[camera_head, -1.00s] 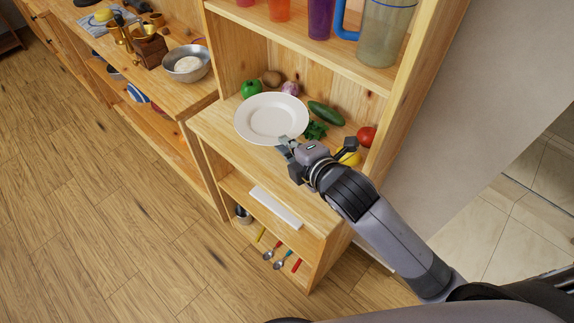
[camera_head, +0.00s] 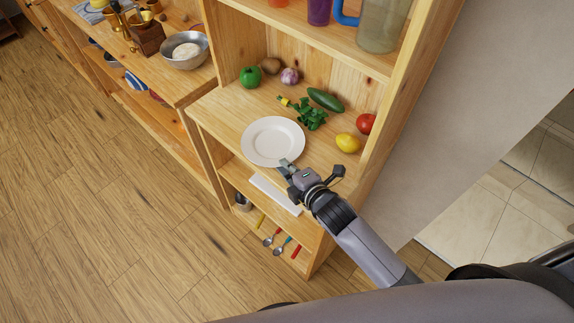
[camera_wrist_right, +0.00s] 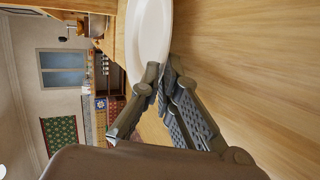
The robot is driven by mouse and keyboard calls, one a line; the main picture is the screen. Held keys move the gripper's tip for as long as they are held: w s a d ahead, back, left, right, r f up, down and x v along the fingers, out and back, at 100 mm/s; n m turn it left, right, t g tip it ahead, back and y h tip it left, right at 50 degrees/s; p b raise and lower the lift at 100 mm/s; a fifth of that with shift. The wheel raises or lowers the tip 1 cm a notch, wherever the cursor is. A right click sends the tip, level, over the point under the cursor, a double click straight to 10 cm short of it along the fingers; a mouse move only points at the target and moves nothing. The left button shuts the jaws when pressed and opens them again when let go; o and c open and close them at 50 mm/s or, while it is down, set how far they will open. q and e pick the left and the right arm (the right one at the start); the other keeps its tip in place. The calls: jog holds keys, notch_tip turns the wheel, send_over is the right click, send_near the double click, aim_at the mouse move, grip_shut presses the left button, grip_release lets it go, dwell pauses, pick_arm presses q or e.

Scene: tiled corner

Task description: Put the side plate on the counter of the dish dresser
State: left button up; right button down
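The white side plate (camera_head: 272,140) is at the front part of the wooden counter (camera_head: 222,112) of the dish dresser in the head view. It looks level and low; I cannot tell if it touches the counter. My right gripper (camera_head: 288,167) is at its near rim. In the right wrist view, the fingertips (camera_wrist_right: 160,78) are closed around the rim of the plate (camera_wrist_right: 150,35), with the wood surface beside it. My left gripper is out of view.
Behind the plate lie a green pepper (camera_head: 250,77), garlic (camera_head: 290,76), a cucumber (camera_head: 325,99), leafy herbs (camera_head: 312,117), a lemon (camera_head: 347,143) and a tomato (camera_head: 366,124). A shelf above holds a pitcher (camera_head: 383,25). A metal bowl (camera_head: 185,50) stands on the left cabinet.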

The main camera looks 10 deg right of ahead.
jog(key=c, duration=2.1)
grip_release()
jog(key=shift+s, duration=0.2)
jog(key=b+v, duration=0.1)
jog(key=v, duration=0.9)
jog(key=shift+s+d+r, duration=0.1)
jog(key=shift+s+r, duration=0.05)
jog(key=shift+s+d+r+b, duration=0.15)
jog(key=shift+s+r+b, duration=0.15)
jog(key=shift+s+r, duration=0.15)
jog(key=shift+s+f, duration=0.1)
jog(key=shift+f, duration=0.05)
